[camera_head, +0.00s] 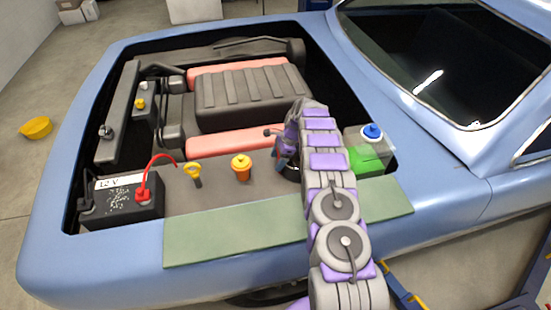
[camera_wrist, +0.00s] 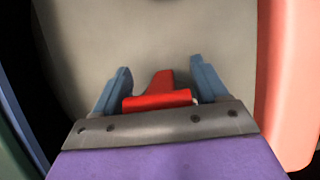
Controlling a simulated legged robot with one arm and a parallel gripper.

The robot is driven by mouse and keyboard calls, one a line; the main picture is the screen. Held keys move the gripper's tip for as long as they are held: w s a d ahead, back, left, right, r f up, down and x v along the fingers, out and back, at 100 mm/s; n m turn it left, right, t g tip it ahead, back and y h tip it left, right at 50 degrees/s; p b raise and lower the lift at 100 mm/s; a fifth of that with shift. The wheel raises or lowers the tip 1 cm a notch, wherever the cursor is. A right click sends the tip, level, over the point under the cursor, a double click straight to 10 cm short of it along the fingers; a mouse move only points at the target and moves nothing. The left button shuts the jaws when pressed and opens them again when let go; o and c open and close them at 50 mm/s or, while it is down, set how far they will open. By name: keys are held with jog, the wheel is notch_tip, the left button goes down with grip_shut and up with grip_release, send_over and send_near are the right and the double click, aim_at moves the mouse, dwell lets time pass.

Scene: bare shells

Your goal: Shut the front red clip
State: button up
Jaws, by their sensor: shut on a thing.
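A red clip (camera_wrist: 160,92) shows in the wrist view, with a wide bar near my gripper and a narrower tab rising behind it. My gripper (camera_wrist: 161,82) has its two blue fingers on either side of this clip and is shut on it. In the head view my gripper (camera_head: 283,152) is low in the engine bay, just in front of the red engine cover strip. The clip is hidden there behind my gripper and arm. Whether the clip is latched cannot be told.
The black ribbed engine cover (camera_head: 250,97) lies behind my gripper. An orange cap (camera_head: 241,167), a yellow dipstick handle (camera_head: 192,172) and a black battery (camera_head: 125,198) are to the left. A green-filled reservoir with a blue cap (camera_head: 372,132) stands close right of my arm. A green mat (camera_head: 235,232) covers the near fender.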

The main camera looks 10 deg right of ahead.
jog(key=shift+d, duration=0.2)
jog(key=o, duration=1.4)
jog(key=shift+d+f, duration=0.1)
jog(key=p+v, duration=0.1)
jog(key=v, duration=1.6)
jog(key=shift+w+p, duration=0.1)
jog(key=shift+p, duration=0.3)
